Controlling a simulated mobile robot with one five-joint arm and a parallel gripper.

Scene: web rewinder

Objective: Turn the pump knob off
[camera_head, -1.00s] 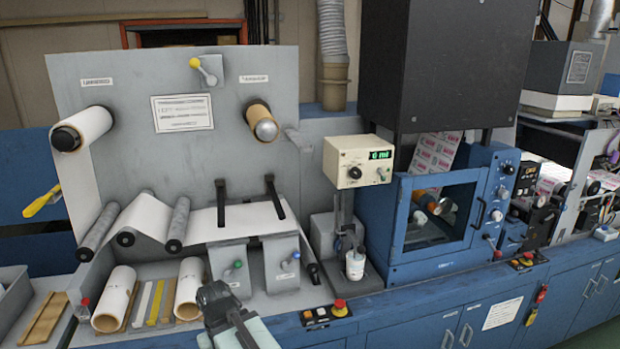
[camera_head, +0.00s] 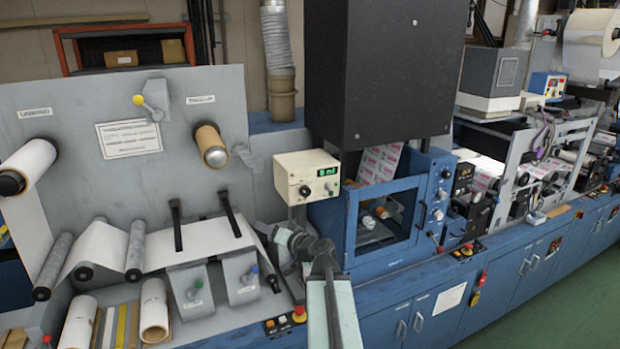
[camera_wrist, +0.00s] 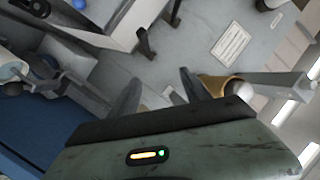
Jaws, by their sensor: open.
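I cannot read the knob's setting. My gripper (camera_wrist: 158,88) is open, its two dark fingers apart with nothing between them. In the head view my wrist is below the pump box and apart from it, covering part of the post and the bench. I cannot make out the pump knob in the wrist view.
A blue cabinet with a window (camera_head: 383,222) stands close right of the pump box. Two grey blocks with a green and a blue knob (camera_head: 252,268) are at lower left. A red stop button (camera_head: 299,313) is on the front edge. The roll spindle (camera_head: 212,150) sticks out at left.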

